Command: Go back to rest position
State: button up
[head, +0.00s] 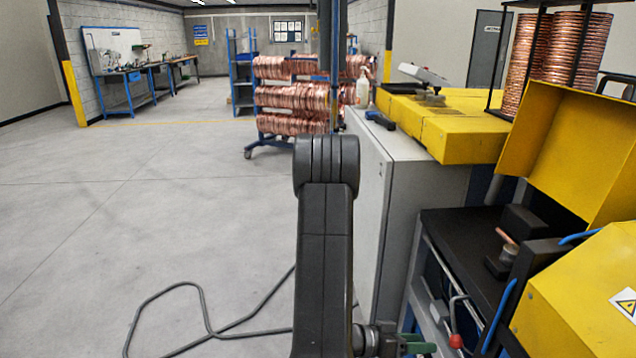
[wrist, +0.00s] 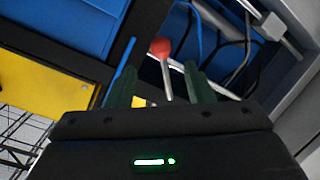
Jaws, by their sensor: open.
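My gripper (head: 418,343) shows at the bottom of the head view, low in front of the machine, with green fingers pointing right. In the wrist view my gripper (wrist: 160,85) is open, its two green fingers apart. A lever with a red ball knob (head: 456,341) stands just beyond the fingertips. The red knob (wrist: 161,47) also shows in the wrist view, beyond and between the fingers. I cannot tell whether the fingers touch the lever. Nothing is visibly held.
The yellow machine guard (head: 570,150) stands open above a black bench with a short copper tube (head: 507,236). A grey cabinet (head: 368,190) stands right of my arm. A cable (head: 205,315) lies on the floor. Copper coils (head: 290,98) stand on a rack behind.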

aim_at(451, 343)
jog(key=x, duration=0.9)
jog(key=shift+d, duration=0.35)
jog(key=shift+w+d+f+m+b, duration=0.3)
jog(key=shift+w+d+f+b, duration=0.1)
jog(key=shift+f+b, duration=0.15)
jog(key=shift+w+a+m+t+b, duration=0.1)
jog(key=shift+w+m+t+b, duration=0.15)
jog(key=shift+m+t+b, duration=0.1)
